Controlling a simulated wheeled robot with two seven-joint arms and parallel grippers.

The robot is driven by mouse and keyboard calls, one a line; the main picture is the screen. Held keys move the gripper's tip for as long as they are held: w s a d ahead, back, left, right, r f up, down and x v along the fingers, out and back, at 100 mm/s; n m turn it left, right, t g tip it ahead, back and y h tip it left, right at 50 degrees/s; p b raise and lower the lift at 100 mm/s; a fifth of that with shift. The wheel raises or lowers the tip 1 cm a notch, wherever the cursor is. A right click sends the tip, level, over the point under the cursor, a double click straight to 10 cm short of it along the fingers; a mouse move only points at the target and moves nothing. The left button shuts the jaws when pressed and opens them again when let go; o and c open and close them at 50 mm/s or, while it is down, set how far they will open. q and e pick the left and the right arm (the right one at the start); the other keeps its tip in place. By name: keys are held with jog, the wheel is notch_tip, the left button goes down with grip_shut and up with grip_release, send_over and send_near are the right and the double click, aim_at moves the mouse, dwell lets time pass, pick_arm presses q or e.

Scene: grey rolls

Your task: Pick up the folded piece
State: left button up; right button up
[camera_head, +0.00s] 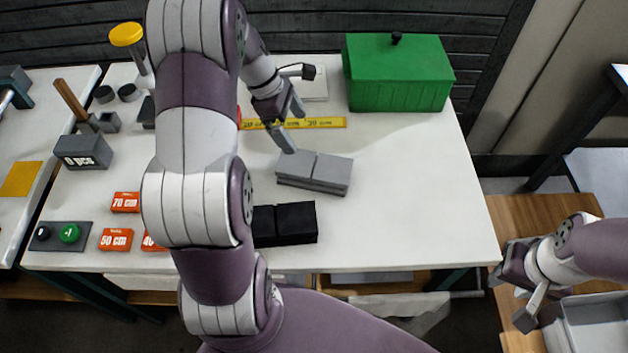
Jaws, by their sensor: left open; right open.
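A grey folded piece (328,172), a flat block with a seam across its top, lies on the white table (420,200) right of centre. My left gripper (290,125) is open above and behind its left end, with one fingertip close to the piece's back left edge. I cannot tell whether that finger touches it. Nothing is held in it. My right gripper (528,296) is open and empty, off the table's right side near a grey bin.
A black block (298,223) lies in front of the grey piece. A yellow ruler (322,123) and a green box (398,80) are behind it. Orange size tags (116,239) lie at left. The grey bin (595,320) is at lower right. The table's right part is clear.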

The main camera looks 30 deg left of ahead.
aim_at(313, 165)
pick_arm(q)
jog(key=shift+m, duration=0.3)
jog(key=x, duration=0.8)
jog(key=s+b+x, duration=0.1)
jog(key=x, duration=0.3)
jog(key=shift+d, duration=0.2)
jog(key=c, duration=0.9)
jog(key=shift+r, duration=0.1)
jog(key=shift+r, duration=0.1)
